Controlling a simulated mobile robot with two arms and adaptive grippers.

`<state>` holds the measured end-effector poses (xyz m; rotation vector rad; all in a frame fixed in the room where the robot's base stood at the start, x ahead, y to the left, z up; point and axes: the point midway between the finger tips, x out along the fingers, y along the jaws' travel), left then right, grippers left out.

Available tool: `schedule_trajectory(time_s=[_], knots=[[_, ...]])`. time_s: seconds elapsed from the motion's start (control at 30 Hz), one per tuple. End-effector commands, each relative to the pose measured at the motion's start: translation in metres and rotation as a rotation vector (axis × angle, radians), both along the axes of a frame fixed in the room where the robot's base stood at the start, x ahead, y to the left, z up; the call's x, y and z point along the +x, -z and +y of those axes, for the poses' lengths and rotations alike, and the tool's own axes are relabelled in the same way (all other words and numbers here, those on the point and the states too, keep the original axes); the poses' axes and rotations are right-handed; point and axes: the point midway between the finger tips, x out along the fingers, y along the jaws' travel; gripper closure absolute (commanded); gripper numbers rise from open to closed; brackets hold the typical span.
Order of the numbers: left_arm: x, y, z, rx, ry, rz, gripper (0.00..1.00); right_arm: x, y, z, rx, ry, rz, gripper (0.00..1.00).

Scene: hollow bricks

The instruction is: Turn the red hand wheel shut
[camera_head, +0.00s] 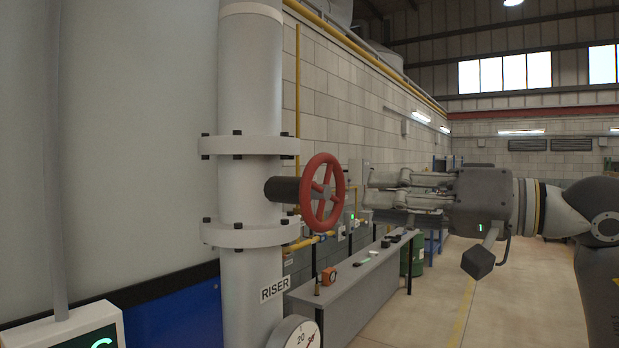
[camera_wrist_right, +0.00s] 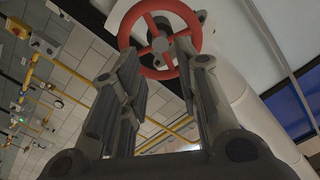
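The red hand wheel (camera_head: 322,190) is mounted on a dark stem (camera_head: 283,189) on the right side of a thick light-grey pipe. In the head view my right gripper (camera_head: 373,188) is to the right of the wheel, level with it and pointing at it, with a small gap between. Its fingers are spread and hold nothing. In the right wrist view the wheel (camera_wrist_right: 160,44) lies ahead, beyond and between the open fingertips (camera_wrist_right: 160,62), and the right fingers overlap part of its rim. My left gripper is not seen.
The pipe (camera_head: 250,90) has two flanges and a RISER label (camera_head: 274,289). A round gauge (camera_head: 297,335) is below the wheel. A grey bench (camera_head: 345,290) with small items stands behind. A green drum (camera_head: 412,255) is farther back. The floor at right is open.

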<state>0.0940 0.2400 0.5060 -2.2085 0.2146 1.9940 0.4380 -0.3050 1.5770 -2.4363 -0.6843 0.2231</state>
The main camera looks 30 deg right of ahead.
Motion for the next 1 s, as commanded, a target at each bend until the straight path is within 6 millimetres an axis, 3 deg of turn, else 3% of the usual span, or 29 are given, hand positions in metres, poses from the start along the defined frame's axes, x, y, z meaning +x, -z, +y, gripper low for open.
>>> schedule_trajectory(time_s=[0.17, 0.63, 1.0], knots=[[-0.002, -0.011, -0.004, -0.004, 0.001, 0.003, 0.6, 0.008, -0.006, 0.006, -0.038, 0.019, -0.022, 0.7], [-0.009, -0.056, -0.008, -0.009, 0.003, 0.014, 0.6, 0.075, -0.006, 0.045, -0.03, 0.014, -0.018, 0.7], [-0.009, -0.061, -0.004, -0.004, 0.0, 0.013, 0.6, 0.09, -0.002, 0.054, -0.032, 0.016, -0.02, 0.7]])
